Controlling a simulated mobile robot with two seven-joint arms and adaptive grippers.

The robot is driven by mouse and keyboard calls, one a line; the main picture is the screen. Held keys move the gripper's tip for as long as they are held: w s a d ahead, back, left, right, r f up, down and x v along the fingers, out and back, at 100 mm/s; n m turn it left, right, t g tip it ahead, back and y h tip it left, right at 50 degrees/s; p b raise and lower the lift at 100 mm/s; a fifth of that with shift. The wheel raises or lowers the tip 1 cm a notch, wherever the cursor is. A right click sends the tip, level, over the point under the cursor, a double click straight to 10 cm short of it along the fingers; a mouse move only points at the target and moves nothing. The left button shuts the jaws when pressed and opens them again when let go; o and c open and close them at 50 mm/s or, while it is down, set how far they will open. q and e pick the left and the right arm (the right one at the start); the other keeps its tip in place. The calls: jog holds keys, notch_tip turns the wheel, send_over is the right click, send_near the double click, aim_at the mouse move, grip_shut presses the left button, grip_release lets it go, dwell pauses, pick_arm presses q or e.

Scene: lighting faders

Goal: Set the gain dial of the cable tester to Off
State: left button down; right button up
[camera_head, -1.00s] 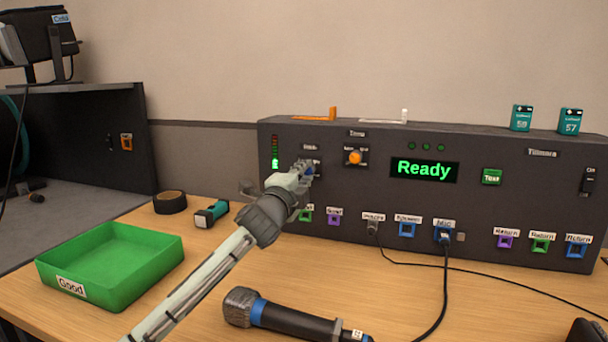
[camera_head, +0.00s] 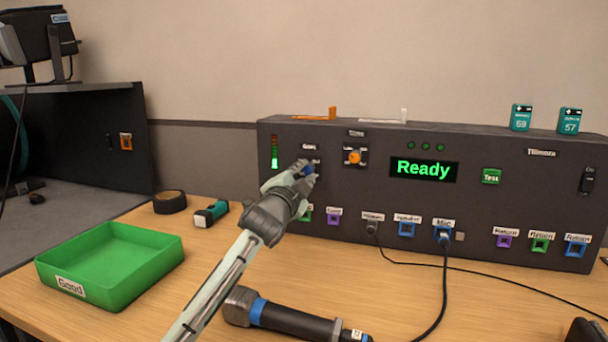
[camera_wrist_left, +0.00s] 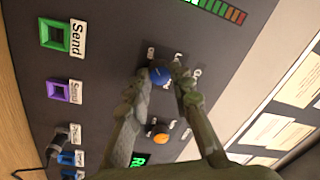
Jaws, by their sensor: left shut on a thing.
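The cable tester (camera_head: 430,215) is a long dark box on the table, with a green "Ready" on its screen. Its gain dial is a blue knob (camera_wrist_left: 160,76) below the "Gain" label at the left of the panel. In the head view only a small blue part of it shows past my fingers. My left gripper (camera_head: 306,170) is shut on the dial, one finger on each side of it in the wrist view. The dial's marks are partly covered and too blurred to read. My right gripper is not in view.
An orange dial (camera_head: 355,157) sits right of the gain dial. Labelled sockets line the panel below, with a cable plugged in at Mic. A microphone (camera_head: 290,318), a green tray (camera_head: 150,240), a flashlight (camera_head: 211,213) and black tape (camera_head: 170,202) lie on the table.

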pick_arm(q)
jog(key=c, duration=1.3)
grip_release()
jog(key=v, duration=1.2)
